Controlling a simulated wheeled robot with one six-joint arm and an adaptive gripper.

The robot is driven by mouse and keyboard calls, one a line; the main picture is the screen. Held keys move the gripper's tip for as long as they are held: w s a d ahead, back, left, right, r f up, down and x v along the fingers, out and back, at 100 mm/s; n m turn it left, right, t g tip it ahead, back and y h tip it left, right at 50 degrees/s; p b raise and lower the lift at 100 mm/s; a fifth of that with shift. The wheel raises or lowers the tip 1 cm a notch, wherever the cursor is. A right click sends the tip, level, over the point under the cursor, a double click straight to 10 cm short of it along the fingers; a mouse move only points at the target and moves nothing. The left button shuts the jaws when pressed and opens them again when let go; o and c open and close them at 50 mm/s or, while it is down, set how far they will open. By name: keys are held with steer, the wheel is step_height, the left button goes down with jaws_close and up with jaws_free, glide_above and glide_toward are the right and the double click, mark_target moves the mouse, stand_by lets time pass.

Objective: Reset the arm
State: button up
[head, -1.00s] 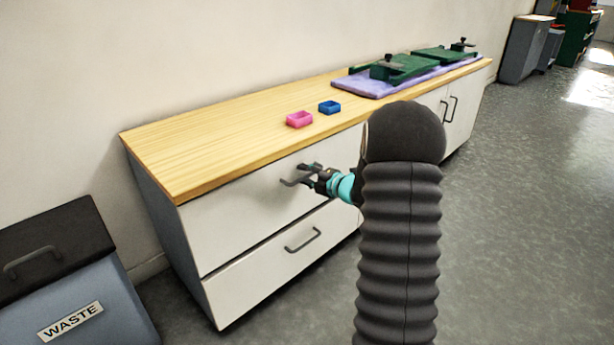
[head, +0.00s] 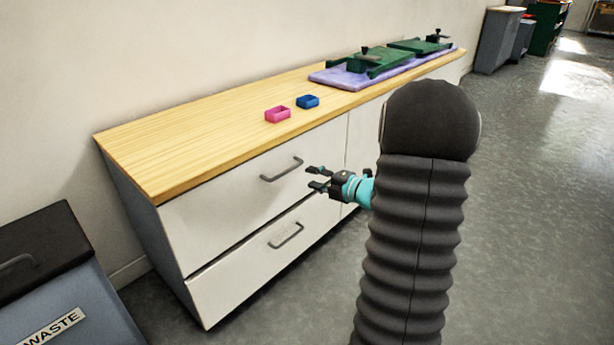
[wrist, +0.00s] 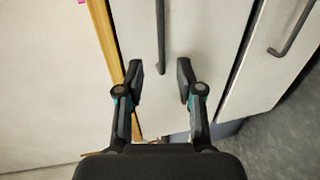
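My gripper (head: 314,179) is in front of the cabinet's drawer fronts, just right of the upper drawer handle (head: 281,168). In the wrist view its two fingers (wrist: 160,82) stand apart with nothing between them. The upper drawer handle also shows in the wrist view (wrist: 160,40), ahead of the fingers and apart from them. The upper drawer (head: 225,205) and the lower drawer (head: 232,282) look closed. My dark ribbed arm covers the right part of the cabinet front.
A waste bin (head: 75,300) stands at left. Open grey floor (head: 540,200) lies at right.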

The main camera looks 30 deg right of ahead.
steer(key=shift+s, duration=0.2)
stand_by(0.5)
steer(key=s+a+f+n+g+y, duration=0.15)
steer(key=s+a+n+g, duration=0.45)
steer(key=n, duration=0.7)
steer(key=s+a+f+n+g+y, duration=0.1)
steer(key=s+a+f+n+g, duration=0.2)
steer(key=s+a+n, duration=0.75)
steer(key=s+a+r+n+h, duration=0.2)
steer(key=s+r+n+h, duration=0.2)
steer(key=n, duration=0.9)
steer(key=s+a+r+n+h+p, duration=0.1)
steer(key=s+a+r+n+h, duration=0.2)
steer(key=s+r+n, duration=0.7)
steer(key=n+h, duration=0.1)
steer(key=n, duration=0.2)
steer(key=shift+s+a+r, duration=0.2)
steer(key=shift+a+r, duration=0.05)
steer(key=shift+a, duration=0.05)
